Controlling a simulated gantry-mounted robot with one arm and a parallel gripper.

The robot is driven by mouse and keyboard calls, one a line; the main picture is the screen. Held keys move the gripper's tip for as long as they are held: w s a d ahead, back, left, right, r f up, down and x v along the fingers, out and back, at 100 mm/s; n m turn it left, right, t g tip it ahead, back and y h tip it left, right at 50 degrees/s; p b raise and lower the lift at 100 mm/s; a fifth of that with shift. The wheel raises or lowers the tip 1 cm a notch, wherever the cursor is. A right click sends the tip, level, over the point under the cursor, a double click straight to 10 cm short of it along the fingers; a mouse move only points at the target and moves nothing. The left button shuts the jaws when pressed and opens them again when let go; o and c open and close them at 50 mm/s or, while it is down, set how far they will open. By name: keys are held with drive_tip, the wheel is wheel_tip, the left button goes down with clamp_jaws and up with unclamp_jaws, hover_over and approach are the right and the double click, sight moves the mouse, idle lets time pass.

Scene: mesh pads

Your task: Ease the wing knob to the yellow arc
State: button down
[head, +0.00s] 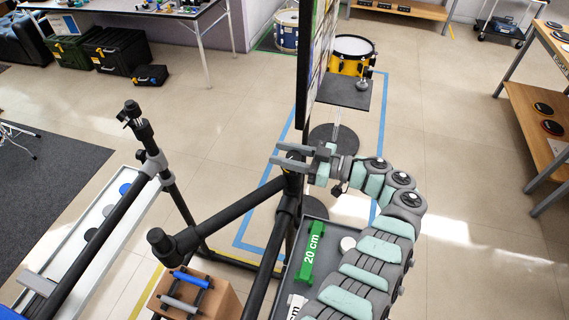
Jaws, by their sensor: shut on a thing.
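My gripper (275,154) is in the middle of the head view, its two grey fingers pointing left at the top of a black tube stand (286,205). The fingers are closed around a small dark part, seemingly the wing knob (293,157), at the stand's upper joint. The fingers hide most of it, so its wings and angle cannot be made out.
Black tubes of the frame (215,228) run left and below my gripper. A tall thin panel (304,80) stands close behind. A grey tray with a green 20 cm block (311,254) lies below. A cardboard box (217,303) and white tray (92,262) are left.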

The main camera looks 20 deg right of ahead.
drive_tip(key=shift+a+f+b, duration=0.1)
drive_tip(key=shift+b, duration=0.3)
drive_tip(key=c, duration=0.9)
unclamp_jaws()
drive_tip(key=v, duration=1)
drive_tip(key=shift+d, duration=0.4)
drive_tip(key=shift+s, duration=0.15)
